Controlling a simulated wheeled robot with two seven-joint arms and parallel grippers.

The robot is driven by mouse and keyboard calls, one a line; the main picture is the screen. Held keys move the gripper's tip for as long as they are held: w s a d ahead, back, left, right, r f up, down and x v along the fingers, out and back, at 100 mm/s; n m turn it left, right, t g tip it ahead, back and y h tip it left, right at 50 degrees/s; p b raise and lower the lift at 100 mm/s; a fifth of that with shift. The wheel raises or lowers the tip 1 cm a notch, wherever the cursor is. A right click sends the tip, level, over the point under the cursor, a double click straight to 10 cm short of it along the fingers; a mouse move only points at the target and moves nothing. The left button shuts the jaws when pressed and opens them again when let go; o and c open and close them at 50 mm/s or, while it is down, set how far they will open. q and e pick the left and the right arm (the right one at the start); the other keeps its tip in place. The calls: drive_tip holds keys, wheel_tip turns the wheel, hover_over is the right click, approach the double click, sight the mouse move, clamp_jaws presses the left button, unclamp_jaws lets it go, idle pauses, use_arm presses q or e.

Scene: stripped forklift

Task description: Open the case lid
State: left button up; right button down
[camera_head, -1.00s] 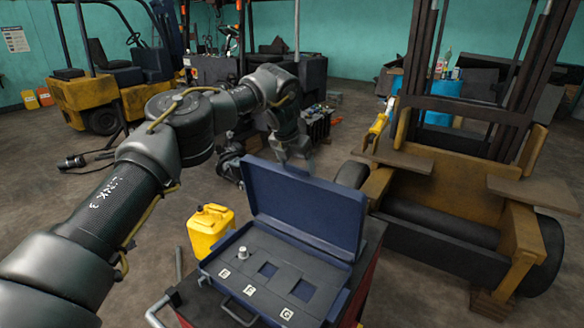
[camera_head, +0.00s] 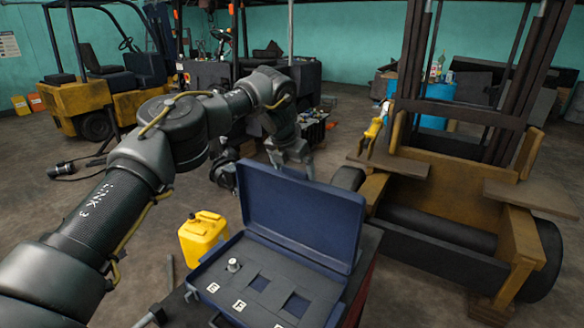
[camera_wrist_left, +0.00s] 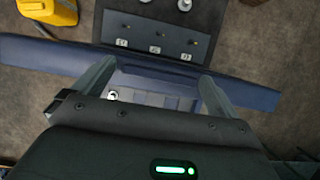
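The case's blue lid (camera_head: 300,215) stands raised at the back of the case, steeply upright. The grey inner tray (camera_head: 262,285) shows a small metal knob, two square recesses and white letter labels. My left gripper (camera_head: 292,152) is behind the lid's top edge, with its fingertips partly hidden by it. In the left wrist view its two fingers (camera_wrist_left: 157,78) are spread wide at the blue lid (camera_wrist_left: 255,95), with nothing clasped between them. I cannot tell whether they touch it. My right gripper is not in view.
A yellow can (camera_head: 203,238) stands left of the case. A forklift frame with a black roller (camera_head: 440,232) is close on the right. A yellow forklift (camera_head: 105,85) and dark machinery stand behind.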

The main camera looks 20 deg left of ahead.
use_arm(q)
drive_tip(key=shift+s+d, duration=0.1)
idle(0.3)
drive_tip(key=shift+r, duration=0.15)
drive_tip(key=b+v, duration=0.2)
drive_tip(key=v, duration=0.8)
drive_tip(key=shift+s+r, duration=0.2)
